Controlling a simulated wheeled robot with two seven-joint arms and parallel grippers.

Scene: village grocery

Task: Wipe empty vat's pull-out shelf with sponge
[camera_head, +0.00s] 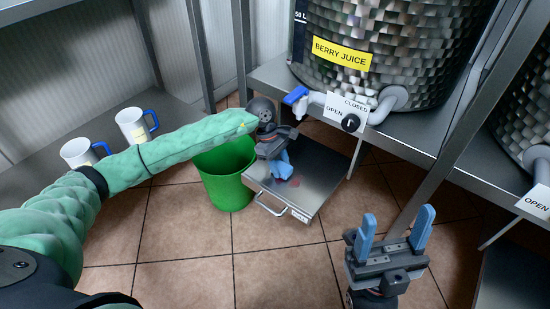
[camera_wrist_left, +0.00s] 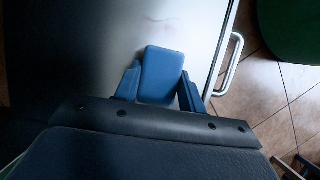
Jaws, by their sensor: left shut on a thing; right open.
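The pull-out shelf (camera_head: 318,182) is a metal plate with a front handle, extended below the vat labelled BERRY JUICE (camera_head: 385,40). A small reddish stain (camera_head: 293,183) shows on it beside my left gripper. My left gripper (camera_head: 282,168) is over the shelf, shut on a blue sponge (camera_wrist_left: 162,72). In the left wrist view the sponge sits between the two fingers, over the shelf surface (camera_wrist_left: 95,45); I cannot tell whether it touches. My right gripper (camera_head: 392,238) is open and empty, in front and to the right of the shelf.
A green bin (camera_head: 228,180) stands left of the shelf. Two white mugs with blue handles (camera_head: 136,125) stand on a metal surface at left. The vat's tap (camera_head: 350,108) juts out above the shelf. A rack post (camera_head: 455,120) rises at right. The tiled floor in front is clear.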

